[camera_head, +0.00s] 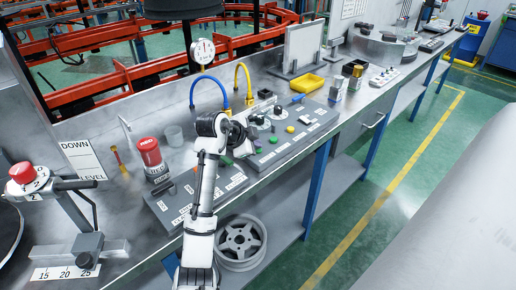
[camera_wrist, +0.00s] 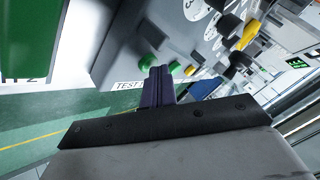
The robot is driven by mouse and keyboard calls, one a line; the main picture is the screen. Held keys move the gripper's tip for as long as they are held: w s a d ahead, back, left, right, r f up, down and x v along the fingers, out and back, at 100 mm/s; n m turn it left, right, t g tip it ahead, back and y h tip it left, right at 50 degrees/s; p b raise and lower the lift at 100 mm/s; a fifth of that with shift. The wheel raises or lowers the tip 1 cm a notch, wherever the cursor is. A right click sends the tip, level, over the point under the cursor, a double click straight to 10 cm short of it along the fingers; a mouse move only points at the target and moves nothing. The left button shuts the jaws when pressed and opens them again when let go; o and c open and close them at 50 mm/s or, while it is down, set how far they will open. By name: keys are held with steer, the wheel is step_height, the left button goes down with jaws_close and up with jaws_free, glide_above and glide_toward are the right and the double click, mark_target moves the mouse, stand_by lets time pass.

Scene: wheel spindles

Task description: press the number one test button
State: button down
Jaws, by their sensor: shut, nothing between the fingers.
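The grey control panel (camera_head: 300,135) stands on the metal bench, with a green button (camera_head: 273,140), a yellow button (camera_head: 290,129) and black knobs. In the wrist view, a green button (camera_wrist: 147,62) sits near the panel's edge, beside a white label starting with TEST (camera_wrist: 128,85); the finger partly covers the label's end. In the head view, my gripper (camera_head: 246,136) is over the panel's left part.
A red emergency-type button (camera_head: 150,152) and a second panel (camera_head: 170,207) lie to the left. Blue (camera_head: 205,80) and yellow (camera_head: 243,75) hoses curve up behind my arm. A wheel (camera_head: 241,241) lies below the bench.

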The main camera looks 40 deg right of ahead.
steer(key=shift+r, duration=0.1)
steer(key=shift+r+p, duration=0.7)
steer(key=shift+r, duration=0.1)
step_height(320, 180, up, 5)
steer(key=p, duration=0.3)
steer(key=shift+p, duration=0.35)
